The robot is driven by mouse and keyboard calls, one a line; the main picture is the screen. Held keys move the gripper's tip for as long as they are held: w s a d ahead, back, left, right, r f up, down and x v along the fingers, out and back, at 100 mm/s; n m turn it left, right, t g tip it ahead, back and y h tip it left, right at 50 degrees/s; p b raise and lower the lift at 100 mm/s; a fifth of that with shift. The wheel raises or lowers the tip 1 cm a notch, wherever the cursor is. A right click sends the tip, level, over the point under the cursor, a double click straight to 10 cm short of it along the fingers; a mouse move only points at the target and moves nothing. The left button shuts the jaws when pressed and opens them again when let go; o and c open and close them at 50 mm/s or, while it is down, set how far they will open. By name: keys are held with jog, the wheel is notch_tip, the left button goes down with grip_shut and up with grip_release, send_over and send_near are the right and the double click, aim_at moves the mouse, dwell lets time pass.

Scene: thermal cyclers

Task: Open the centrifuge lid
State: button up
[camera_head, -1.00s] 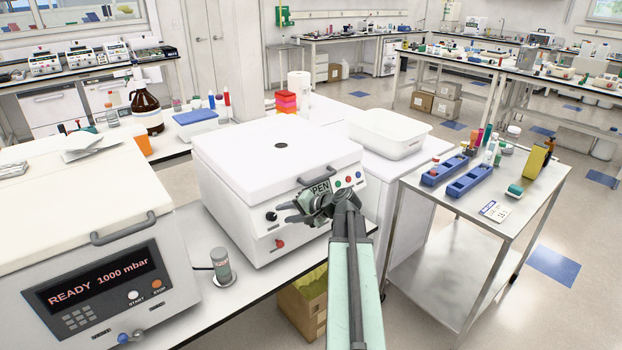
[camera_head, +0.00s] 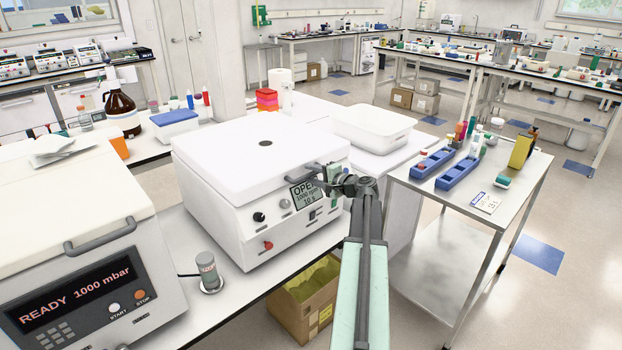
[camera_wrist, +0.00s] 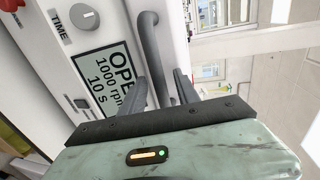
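The centrifuge (camera_head: 225,208) is a white box in the middle of the head view, with its white lid (camera_head: 232,158) down. Its front display (camera_head: 304,193) reads OPEN, 1000 rpm, 10 s; the display also shows in the wrist view (camera_wrist: 103,82). A grey bar handle (camera_head: 302,173) sits on the lid's front edge; it also shows in the wrist view (camera_wrist: 154,45). My gripper (camera_head: 327,178) is at the handle's right end, partly covering the front panel. In the wrist view its fingers (camera_wrist: 170,80) are apart, close to the handle; I cannot tell whether they touch it.
A second device (camera_head: 85,240) with a READY 1000 mbar display stands at left. A grey cylinder (camera_head: 208,270) stands between the devices. A white tub (camera_head: 372,128) stands behind right. A metal cart (camera_head: 450,200) with blue racks is at right, close to my arm.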

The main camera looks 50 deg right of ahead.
jog(key=shift+w+d+f, duration=0.1)
jog(key=shift+w, duration=0.2)
grip_shut()
dwell(1.1)
